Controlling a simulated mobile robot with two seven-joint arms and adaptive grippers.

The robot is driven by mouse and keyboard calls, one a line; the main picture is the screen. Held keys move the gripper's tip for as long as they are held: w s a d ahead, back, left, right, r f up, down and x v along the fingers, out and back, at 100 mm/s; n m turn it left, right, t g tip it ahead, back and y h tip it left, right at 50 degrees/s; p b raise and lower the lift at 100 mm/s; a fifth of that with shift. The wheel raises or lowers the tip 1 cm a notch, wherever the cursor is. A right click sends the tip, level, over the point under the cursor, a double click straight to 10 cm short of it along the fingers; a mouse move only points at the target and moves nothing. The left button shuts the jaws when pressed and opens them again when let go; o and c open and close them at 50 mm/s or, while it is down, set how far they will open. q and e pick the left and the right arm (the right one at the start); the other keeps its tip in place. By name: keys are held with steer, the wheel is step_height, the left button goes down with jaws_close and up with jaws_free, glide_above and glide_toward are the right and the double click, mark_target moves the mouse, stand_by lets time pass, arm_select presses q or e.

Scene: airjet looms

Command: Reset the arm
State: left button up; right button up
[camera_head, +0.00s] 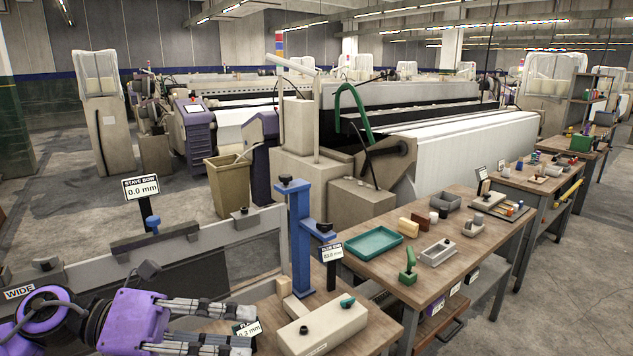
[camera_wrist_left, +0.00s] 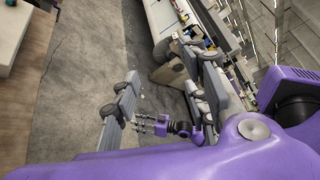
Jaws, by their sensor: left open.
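My left arm comes in at the lower left of the head view, purple with dark joints. My left gripper (camera_head: 252,329) is open, its two ribbed grey fingers pointing right and apart, with nothing seen between them. It is in front of the near bench, and a small "0.2 mm" sign shows just behind its fingertips. In the left wrist view a large purple link (camera_wrist_left: 230,150) of mine fills the bottom. A small purple part with grey finger-like ends (camera_wrist_left: 155,126) also shows there; I cannot tell which part of me it is. My right gripper is not seen in the head view.
A blue post fixture (camera_head: 301,235) and a pale box (camera_head: 322,330) stand close right of my gripper. A grey beam (camera_head: 190,252) lies behind it. The wooden bench (camera_head: 455,205) holds a green tray (camera_head: 372,243) and small parts. Bare floor (camera_head: 560,270) lies at right.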

arm_select(q)
steer(key=a+f+n+t+y, duration=0.3)
steer(key=f+n+t, duration=0.3)
steer(key=n, duration=0.4)
steer(key=a+f+n+t+y+p, duration=0.1)
steer(key=a+f+n+t+y, duration=0.25)
steer(key=f+n, duration=0.5)
steer(key=a+f+n+t+y, duration=0.3)
steer(key=f+n+t, duration=0.35)
steer(key=n, duration=0.45)
steer(key=s+d+f+n+g+y, duration=0.2)
steer(key=s+f+n+g+y, duration=0.3)
steer(key=s+f, duration=1.7)
steer(key=n+g, duration=0.4)
steer(key=n, duration=0.2)
steer(key=shift+s+f+y+p, duration=0.15)
steer(key=shift+f+y+p, duration=0.2)
steer(key=shift+p, duration=0.05)
steer(key=shift+o, duration=0.4)
